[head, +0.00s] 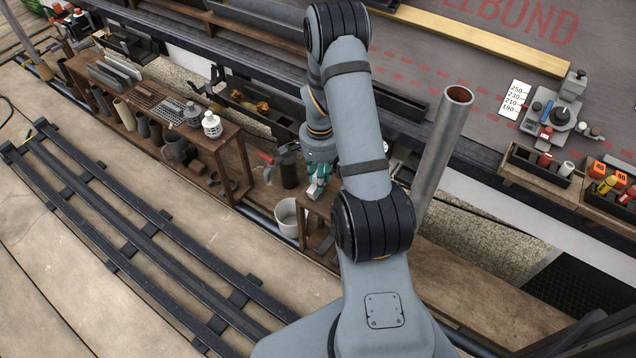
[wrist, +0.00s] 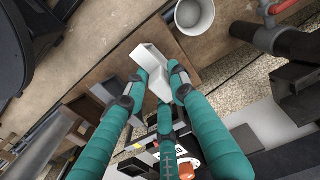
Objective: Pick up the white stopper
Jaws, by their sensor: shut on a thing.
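The white stopper (wrist: 150,60) is a pale, angular piece between the teal fingers of my gripper (wrist: 158,78) in the wrist view. The fingers are closed around it from both sides, and its far end sticks out past their tips. In the head view my gripper (head: 318,184) is beyond my arm, over a small wooden bench (head: 316,207). There the stopper is too small and too covered by the fingers to make out clearly. I cannot tell whether it touches the bench top.
A white bucket (head: 290,217) stands just left of the bench; it also shows in the wrist view (wrist: 194,16). A dark can with a red handle (head: 287,168) is close to my gripper. A wooden shelf (head: 170,140) with pipes and vents stands left. A tall grey pipe (head: 444,150) rises right.

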